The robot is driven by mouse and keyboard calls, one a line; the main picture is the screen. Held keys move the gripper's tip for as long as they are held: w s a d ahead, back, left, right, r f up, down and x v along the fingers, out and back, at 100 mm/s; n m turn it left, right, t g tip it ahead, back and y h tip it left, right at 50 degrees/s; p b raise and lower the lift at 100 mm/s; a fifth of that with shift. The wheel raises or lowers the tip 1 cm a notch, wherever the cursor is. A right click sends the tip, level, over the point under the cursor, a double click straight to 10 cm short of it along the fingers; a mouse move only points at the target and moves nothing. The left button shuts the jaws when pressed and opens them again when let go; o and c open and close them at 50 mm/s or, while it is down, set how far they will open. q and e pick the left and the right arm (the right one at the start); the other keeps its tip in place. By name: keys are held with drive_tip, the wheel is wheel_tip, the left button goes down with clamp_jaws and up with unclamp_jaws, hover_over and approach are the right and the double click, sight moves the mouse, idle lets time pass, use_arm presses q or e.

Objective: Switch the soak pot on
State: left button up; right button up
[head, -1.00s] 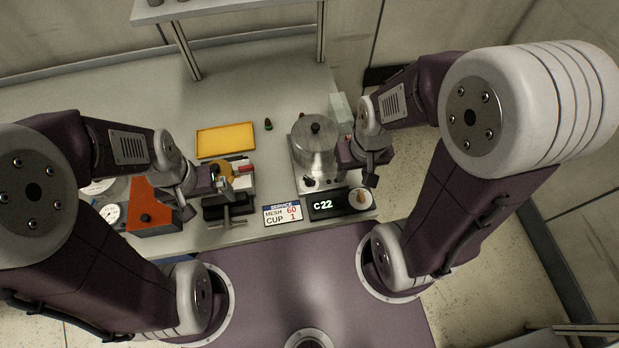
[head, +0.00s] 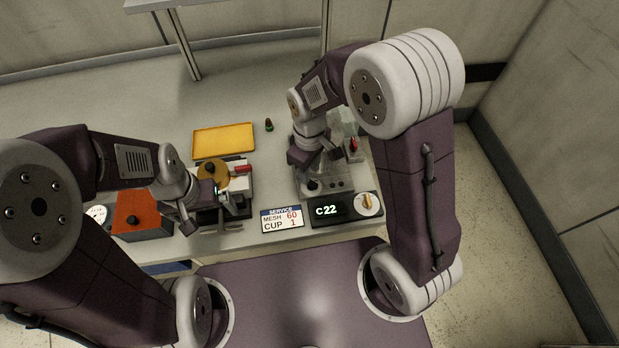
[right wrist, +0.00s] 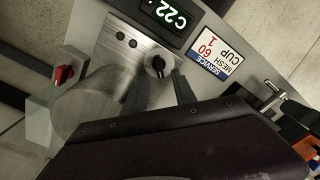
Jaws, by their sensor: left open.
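The soak pot is a metal pot (right wrist: 85,108) on a steel base (head: 343,184); in the head view my right arm hides most of the pot. A black knob (head: 313,186) sits on the base's front, and it shows with a pale pointer line in the right wrist view (right wrist: 158,65). My right gripper (right wrist: 159,77) is open, its two dark fingers pointing at the knob, one on each side. I cannot tell whether they touch it. My left gripper (head: 203,204) is open beside a fixture with a yellow disc (head: 213,173).
A grey box with a red switch (head: 353,146) stands right of the pot. A C22 display (head: 327,209) and a service card (head: 282,218) lie at the front edge. A yellow tray (head: 224,140) and an orange unit (head: 141,216) are further left.

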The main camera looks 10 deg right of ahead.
sight(311, 184)
wheel_tip(311, 184, down, 3)
drive_tip(key=shift+w+f, duration=0.1)
drive_tip(key=shift+f, duration=0.55)
clamp_jaws()
